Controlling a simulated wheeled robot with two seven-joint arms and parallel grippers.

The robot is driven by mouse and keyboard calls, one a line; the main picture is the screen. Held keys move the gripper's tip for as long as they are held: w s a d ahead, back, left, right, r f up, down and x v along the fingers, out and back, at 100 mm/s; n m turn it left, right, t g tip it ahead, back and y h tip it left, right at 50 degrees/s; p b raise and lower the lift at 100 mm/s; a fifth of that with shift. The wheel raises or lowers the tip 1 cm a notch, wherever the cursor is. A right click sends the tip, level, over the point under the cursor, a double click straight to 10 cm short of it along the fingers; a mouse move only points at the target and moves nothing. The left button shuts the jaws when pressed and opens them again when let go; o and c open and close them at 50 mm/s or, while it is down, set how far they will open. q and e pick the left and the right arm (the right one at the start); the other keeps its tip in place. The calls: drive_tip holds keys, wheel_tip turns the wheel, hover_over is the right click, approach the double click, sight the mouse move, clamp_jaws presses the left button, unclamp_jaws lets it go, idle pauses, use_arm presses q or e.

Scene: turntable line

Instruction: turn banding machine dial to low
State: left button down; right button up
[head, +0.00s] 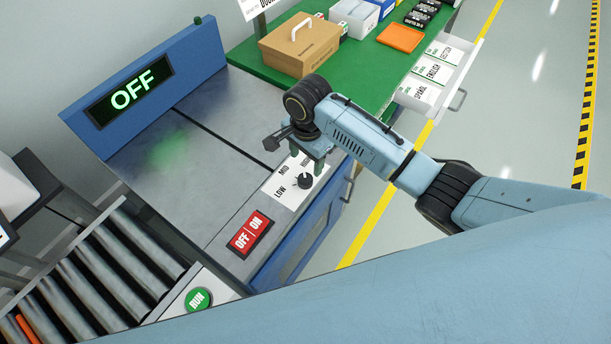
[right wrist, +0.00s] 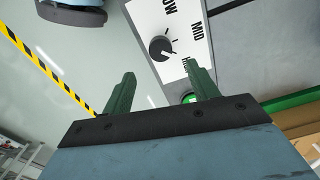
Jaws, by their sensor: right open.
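The banding machine dial (head: 305,181) is a black round knob on a white plate marked LOW, MID and a third label partly hidden by my gripper. It also shows in the right wrist view (right wrist: 160,48). A small white mark on the knob seems to face the third label's side, but it is too small to be sure. My right gripper (head: 312,158) is above the plate, beside the dial. In the right wrist view its two green fingers (right wrist: 163,82) are apart and empty, with the dial beyond their tips. My left gripper is not in view.
The machine's display (head: 130,92) reads OFF. A red OFF/ON switch (head: 249,234) and a green RUN button (head: 198,299) are near the dial. A roller conveyor (head: 100,265) is at lower left. A green table (head: 370,75) with a cardboard box (head: 300,48) stands behind my arm.

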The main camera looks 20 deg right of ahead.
sight(305, 178)
wheel_tip(305, 178, down, 8)
drive_tip(key=shift+w+f+b, duration=0.1)
drive_tip(key=shift+f+b, duration=0.1)
drive_tip(key=shift+b, duration=0.7)
drive_tip(key=c, duration=1)
